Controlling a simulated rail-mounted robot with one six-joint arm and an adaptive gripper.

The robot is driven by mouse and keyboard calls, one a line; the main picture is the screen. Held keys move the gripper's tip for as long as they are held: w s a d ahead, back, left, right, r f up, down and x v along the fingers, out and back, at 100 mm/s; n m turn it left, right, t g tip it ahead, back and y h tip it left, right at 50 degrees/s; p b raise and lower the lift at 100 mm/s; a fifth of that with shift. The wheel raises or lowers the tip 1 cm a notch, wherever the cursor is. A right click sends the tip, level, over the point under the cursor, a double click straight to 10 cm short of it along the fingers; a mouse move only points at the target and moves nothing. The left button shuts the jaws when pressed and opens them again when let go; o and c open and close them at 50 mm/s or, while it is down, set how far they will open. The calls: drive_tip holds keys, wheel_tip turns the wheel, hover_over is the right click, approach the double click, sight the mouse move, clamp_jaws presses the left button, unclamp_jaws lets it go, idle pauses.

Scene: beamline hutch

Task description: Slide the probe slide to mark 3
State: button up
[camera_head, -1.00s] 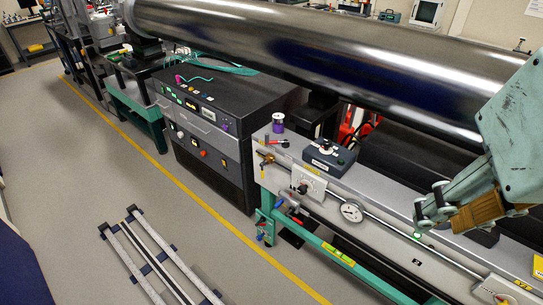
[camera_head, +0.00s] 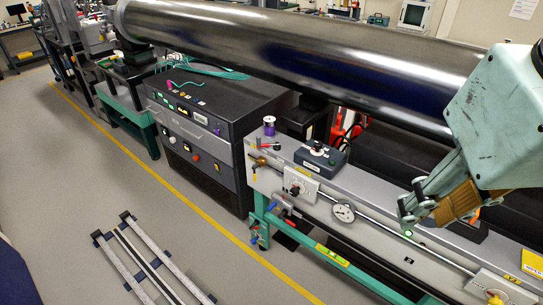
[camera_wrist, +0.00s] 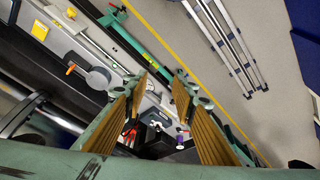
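My gripper (camera_head: 408,213) is open and empty above the bench at the right of the head view. The wrist view shows a clear gap between its fingers (camera_wrist: 160,92). Below it a thin rod (camera_head: 375,222) runs along the bench, with a round dial gauge (camera_head: 343,213) at its left part. A small green-lit piece (camera_head: 408,233) sits by the rod, close under the fingertips in the picture. I cannot tell for sure which part is the probe slide. A small dark numbered tag (camera_head: 408,260) is on the bench front; its number is too small to read surely.
A white plate with a black knob (camera_head: 297,188) stands left of the dial. A grey control box (camera_head: 320,157) and a purple-marked spool (camera_head: 269,126) are behind it. A large metal pipe (camera_head: 300,55) passes above the bench. The floor in front is mostly free.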

drive_tip(key=w+f+n+g+h+b, duration=0.1)
drive_tip(key=w+f+n+g+h, duration=0.2)
drive_tip(key=w, duration=0.4)
drive_tip(key=w+d+f+n+h, duration=0.1)
drive_tip(key=w+f+n+h, duration=0.15)
drive_tip(key=w+f, duration=0.35)
drive_tip(key=w+f+n+g+h+b, duration=0.1)
drive_tip(key=w+f+n+g+h, duration=0.15)
drive_tip(key=w, duration=0.55)
drive_tip(key=w+a+f+n+t+h, duration=0.1)
drive_tip(key=w+a+f+n+h, duration=0.2)
drive_tip(key=w+f, duration=0.4)
drive_tip(key=w+a+f+n+t+h, duration=0.1)
drive_tip(key=w+a+f+n+t, duration=0.1)
drive_tip(key=w+a+f+n, duration=0.4)
drive_tip(key=w+a+f+n+t+h+b, duration=0.1)
drive_tip(key=w+a+f+n+t, duration=0.25)
drive_tip(key=a+f, duration=0.45)
drive_tip(key=w+a+f+n+t+h+b, duration=0.1)
drive_tip(key=w+a+f+n+t, duration=0.25)
drive_tip(key=f, duration=0.75)
drive_tip(key=n+t+y, duration=0.3)
drive_tip(key=n+t, duration=0.3)
approach(268, 210)
drive_tip(key=v, duration=0.2)
drive_tip(key=shift+s, duration=0.25)
drive_tip(key=shift+w+d, duration=0.1)
drive_tip(key=shift+w, duration=0.05)
drive_tip(key=shift+b+x, duration=1.05)
drive_tip(key=shift+x, duration=5.65)
